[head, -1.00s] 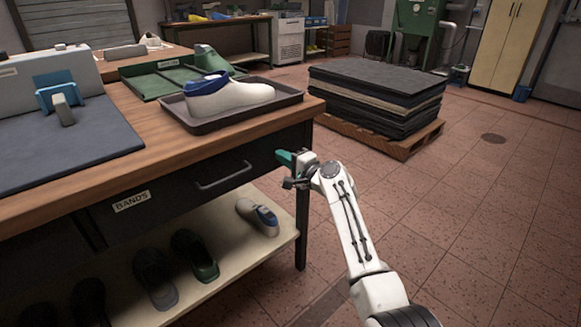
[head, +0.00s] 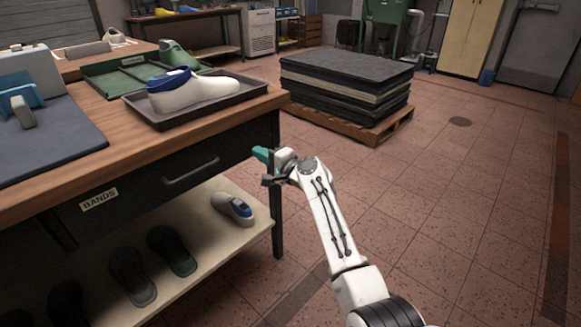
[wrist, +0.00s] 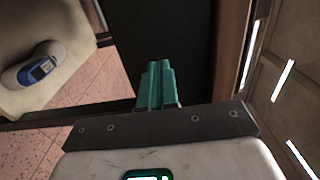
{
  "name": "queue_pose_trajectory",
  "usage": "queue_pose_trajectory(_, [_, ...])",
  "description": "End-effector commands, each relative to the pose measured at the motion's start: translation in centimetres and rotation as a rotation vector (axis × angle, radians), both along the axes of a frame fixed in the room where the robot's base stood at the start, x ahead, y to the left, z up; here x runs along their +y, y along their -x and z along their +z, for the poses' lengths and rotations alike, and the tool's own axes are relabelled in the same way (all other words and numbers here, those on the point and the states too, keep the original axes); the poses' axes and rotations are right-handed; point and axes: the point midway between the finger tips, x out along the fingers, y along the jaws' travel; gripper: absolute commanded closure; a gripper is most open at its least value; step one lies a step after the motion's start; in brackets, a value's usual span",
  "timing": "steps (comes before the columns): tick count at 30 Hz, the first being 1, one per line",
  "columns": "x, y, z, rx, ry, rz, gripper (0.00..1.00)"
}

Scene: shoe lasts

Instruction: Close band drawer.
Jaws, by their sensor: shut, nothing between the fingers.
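The band drawer (head: 140,194) is the dark front with a "BANDS" label (head: 99,199) and a grey bar handle (head: 190,170), under the wooden top of the bench (head: 115,151). Its front seems to stand slightly forward of the frame at its left end, but I cannot tell how far. My gripper (head: 262,155) is by the bench's right front corner, right of the handle and apart from it. Its teal fingers are together and empty; they also show in the wrist view (wrist: 157,85) before a dark panel.
A tray (head: 240,97) with a white and blue shoe last (head: 195,92) sits on the bench above the drawer. A lower shelf (head: 225,238) holds several shoes. A pallet with stacked dark sheets (head: 345,90) stands behind. The floor to the right is clear.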

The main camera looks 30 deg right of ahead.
Motion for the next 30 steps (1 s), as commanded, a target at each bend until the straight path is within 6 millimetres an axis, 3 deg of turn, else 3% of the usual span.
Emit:
queue_pose_trajectory(16, [-2.6, 7.6, 0.1, 0.001, 0.0, -0.002, 1.0])
queue_pose_trajectory(27, [-3.0, 9.0, 0.0, 0.0, 0.001, 0.0, 1.0])
queue_pose_trajectory(30, [-2.2, 10.2, -1.6, 0.028, 0.059, 0.024, 1.0])
